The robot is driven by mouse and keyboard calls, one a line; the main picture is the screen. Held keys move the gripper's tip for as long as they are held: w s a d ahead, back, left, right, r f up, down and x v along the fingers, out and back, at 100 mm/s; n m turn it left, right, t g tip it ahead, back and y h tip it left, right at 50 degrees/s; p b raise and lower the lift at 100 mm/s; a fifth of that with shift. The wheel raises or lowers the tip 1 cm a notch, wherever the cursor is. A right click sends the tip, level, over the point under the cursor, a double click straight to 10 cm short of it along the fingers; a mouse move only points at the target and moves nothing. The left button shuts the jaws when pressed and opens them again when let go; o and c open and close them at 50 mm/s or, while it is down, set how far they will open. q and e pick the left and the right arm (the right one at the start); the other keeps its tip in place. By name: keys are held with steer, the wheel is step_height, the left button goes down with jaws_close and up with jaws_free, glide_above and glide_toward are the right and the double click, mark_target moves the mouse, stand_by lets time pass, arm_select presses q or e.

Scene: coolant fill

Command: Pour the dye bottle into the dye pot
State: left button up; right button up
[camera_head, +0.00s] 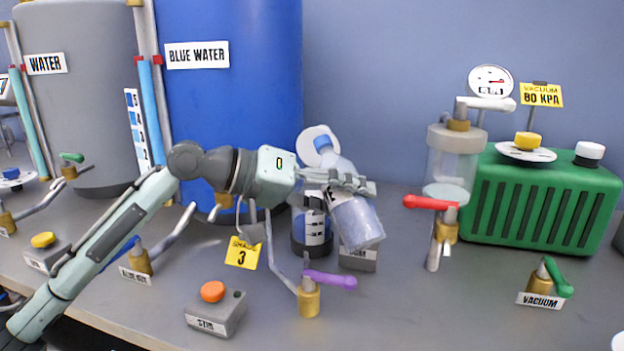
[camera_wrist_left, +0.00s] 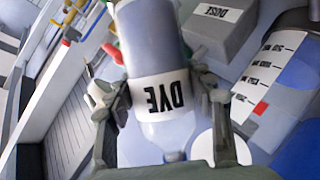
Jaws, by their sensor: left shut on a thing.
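The dye bottle (camera_head: 356,221) is a clear bottle with pale bluish contents and a white DYE label. My left gripper (camera_head: 345,182) is shut around it. The bottle is tilted, its wide base low at the right and its narrow end up at the left. In the left wrist view the bottle (camera_wrist_left: 150,45) sits between the fingers (camera_wrist_left: 165,100), with the label upside down. A graduated vessel with a dark base (camera_head: 312,243), apparently the dye pot, stands behind and left of the bottle, partly hidden. My right gripper is not in view.
A grey box (camera_head: 358,262) stands below the bottle, and a purple-handled valve (camera_head: 310,298) stands in front. A grey box with an orange button (camera_head: 215,310) is front left. The blue tank (camera_head: 235,90) is behind; a clear cylinder (camera_head: 453,160) and green machine (camera_head: 540,205) are right.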

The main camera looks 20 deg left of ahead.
mark_target(345, 167)
arm_select(q)
steer(key=shift+s+d+f+n+g+h, duration=0.3)
steer(key=shift+f+n, duration=0.1)
steer(key=shift+f, duration=0.15)
stand_by(0.5)
steer(key=shift+s+d+n+h, duration=0.15)
steer(key=shift+n+h, duration=0.2)
steer(key=shift+n, duration=0.2)
steer(key=shift+s+d+n+h, duration=0.15)
steer(key=shift+n+h, duration=0.2)
steer(key=shift+n, duration=0.2)
stand_by(3.9)
